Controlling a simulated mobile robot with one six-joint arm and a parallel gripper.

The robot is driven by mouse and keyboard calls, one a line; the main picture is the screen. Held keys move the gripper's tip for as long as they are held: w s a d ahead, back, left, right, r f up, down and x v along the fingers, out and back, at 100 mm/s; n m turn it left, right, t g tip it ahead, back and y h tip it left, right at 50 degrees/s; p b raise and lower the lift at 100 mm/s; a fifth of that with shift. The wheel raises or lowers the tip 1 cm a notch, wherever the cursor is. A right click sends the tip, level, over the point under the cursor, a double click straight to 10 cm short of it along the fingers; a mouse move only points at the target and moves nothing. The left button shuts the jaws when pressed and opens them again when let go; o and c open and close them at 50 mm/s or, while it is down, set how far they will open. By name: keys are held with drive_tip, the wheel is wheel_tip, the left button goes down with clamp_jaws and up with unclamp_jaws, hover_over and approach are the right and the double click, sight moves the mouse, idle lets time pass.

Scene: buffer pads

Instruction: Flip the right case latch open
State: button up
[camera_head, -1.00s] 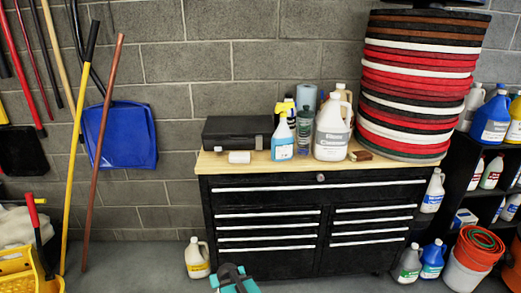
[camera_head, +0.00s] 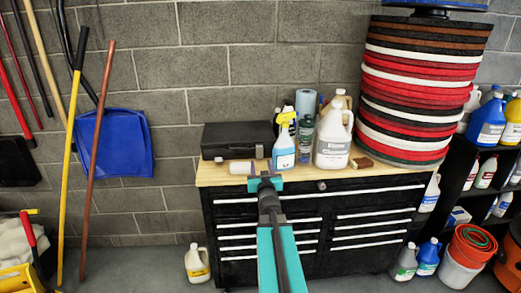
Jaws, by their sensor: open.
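A black case (camera_head: 238,137) lies shut at the left end of the wooden top of the black cabinet. A small pale spot on the right of its front (camera_head: 259,152) looks like the right latch, but it is too small to tell its position. My gripper (camera_head: 265,181) is open and empty. In the picture it shows at the front edge of the cabinet top, below the right part of the case. It appears apart from the case; the exact gap is hard to judge.
A white roll (camera_head: 240,167) lies in front of the case. A blue spray bottle (camera_head: 284,150) stands close to the case's right end. A white jug (camera_head: 333,140) and a tall stack of round pads (camera_head: 415,90) stand farther right on the wooden top (camera_head: 212,175).

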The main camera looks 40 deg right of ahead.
drive_tip(key=shift+s+d, duration=0.2)
drive_tip(key=shift+d, duration=0.05)
drive_tip(key=shift+d, duration=0.1)
drive_tip(key=p, duration=0.5)
approach(259, 148)
drive_tip(key=shift+x, duration=3.95)
drive_tip(key=shift+r, duration=0.1)
drive_tip(key=c, duration=1.1)
drive_tip(key=shift+o, duration=0.2)
drive_tip(key=shift+b, duration=0.35)
